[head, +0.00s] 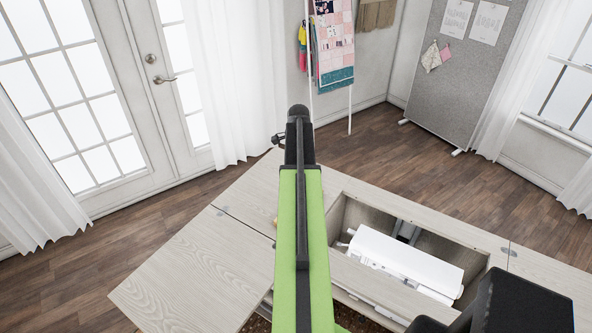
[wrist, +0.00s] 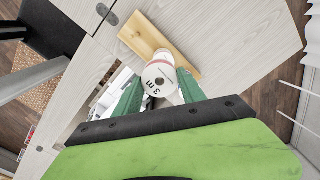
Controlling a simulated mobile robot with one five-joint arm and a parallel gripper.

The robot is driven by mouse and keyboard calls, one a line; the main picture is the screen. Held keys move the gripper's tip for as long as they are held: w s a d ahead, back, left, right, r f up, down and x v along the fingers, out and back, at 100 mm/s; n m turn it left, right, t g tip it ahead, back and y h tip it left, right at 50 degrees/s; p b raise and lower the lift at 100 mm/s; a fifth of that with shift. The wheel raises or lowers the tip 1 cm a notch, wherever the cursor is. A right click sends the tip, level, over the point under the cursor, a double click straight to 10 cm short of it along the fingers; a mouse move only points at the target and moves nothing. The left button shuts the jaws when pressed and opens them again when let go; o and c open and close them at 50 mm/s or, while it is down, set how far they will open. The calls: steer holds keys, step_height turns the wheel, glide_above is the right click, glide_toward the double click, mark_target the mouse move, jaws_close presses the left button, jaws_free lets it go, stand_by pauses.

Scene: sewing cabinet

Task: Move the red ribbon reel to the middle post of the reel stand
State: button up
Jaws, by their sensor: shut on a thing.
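In the wrist view, my gripper (wrist: 160,88) is shut on a reel (wrist: 157,76), with one green finger on each side of it. The wooden reel stand (wrist: 183,66) lies just beyond the reel, on the cabinet top. One post (wrist: 136,34) shows near its upper left end. The reel hides the middle of the stand, so I cannot tell whether it is on a post. In the head view, my arm hides the gripper, the reel and most of the stand.
The pale cabinet top (head: 205,262) has bare room to the left of my arm. On the right is an open well with a white sewing machine (head: 405,262) lying in it. A dark object (head: 525,305) stands at the front right.

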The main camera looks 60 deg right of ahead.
steer(key=shift+d+r+p, duration=0.3)
steer(key=shift+d+r, duration=0.4)
steer(key=shift+d, duration=0.05)
step_height(320, 180, down, 5)
steer(key=b, duration=0.5)
steer(key=shift+a+f, duration=0.1)
steer(key=shift+f, duration=0.1)
steer(key=shift+f+b, duration=0.1)
steer(key=shift+b, duration=0.2)
steer(key=shift+f+b, duration=0.65)
steer(key=shift+f, duration=0.1)
steer(key=shift+f+b, duration=1.35)
steer(key=shift+b, duration=0.1)
steer(key=o, duration=1.4)
